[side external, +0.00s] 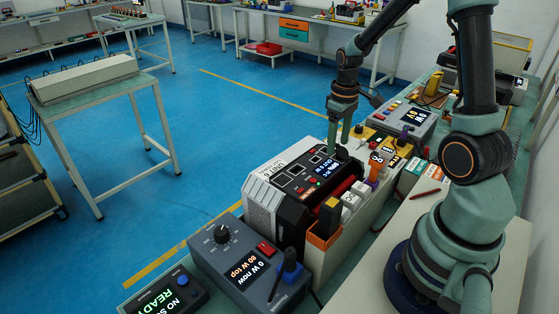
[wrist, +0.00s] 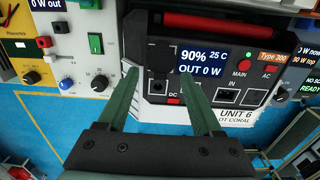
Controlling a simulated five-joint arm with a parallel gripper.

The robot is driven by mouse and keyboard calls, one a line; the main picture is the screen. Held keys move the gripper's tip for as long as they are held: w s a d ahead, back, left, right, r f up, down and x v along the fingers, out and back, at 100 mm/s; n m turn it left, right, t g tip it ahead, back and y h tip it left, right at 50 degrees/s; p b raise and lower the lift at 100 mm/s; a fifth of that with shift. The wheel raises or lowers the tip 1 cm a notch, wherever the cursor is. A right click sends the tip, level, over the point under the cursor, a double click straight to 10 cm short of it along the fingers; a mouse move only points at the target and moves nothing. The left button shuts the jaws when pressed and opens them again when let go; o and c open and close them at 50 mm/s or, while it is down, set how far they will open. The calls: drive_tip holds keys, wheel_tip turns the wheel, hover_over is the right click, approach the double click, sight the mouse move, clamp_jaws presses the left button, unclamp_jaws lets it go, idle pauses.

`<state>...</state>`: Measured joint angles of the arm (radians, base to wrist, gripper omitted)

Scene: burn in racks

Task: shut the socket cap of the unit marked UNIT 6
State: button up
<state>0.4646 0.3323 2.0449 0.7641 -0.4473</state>
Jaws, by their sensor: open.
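The unit marked UNIT 6 (wrist: 238,114) shows in the wrist view with a dark front panel, a lit screen (wrist: 202,62) and a red handle. A dark square flap (wrist: 161,54), which looks like the socket cap standing open, lies left of the screen. A dark socket (wrist: 157,87) is just below it. My gripper (wrist: 159,69) is open and empty, its two green fingers on either side of the flap and socket; I cannot tell whether they touch. In the side view my gripper (side external: 338,143) is over the far end of the white and black unit (side external: 262,205).
A grey power box with a knob (side external: 235,262) stands at the near end of the bench. An orange bin (side external: 322,240) and white blocks (side external: 350,201) sit beside the unit. A yellow panel (side external: 392,148) and a grey device (side external: 408,117) stand beyond it. The blue floor is left.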

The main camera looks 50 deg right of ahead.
clamp_jaws()
drive_tip(key=shift+w+f+g+y, duration=0.3)
drive_tip(key=shift+g, duration=0.2)
unclamp_jaws()
drive_tip(key=shift+r, duration=0.15)
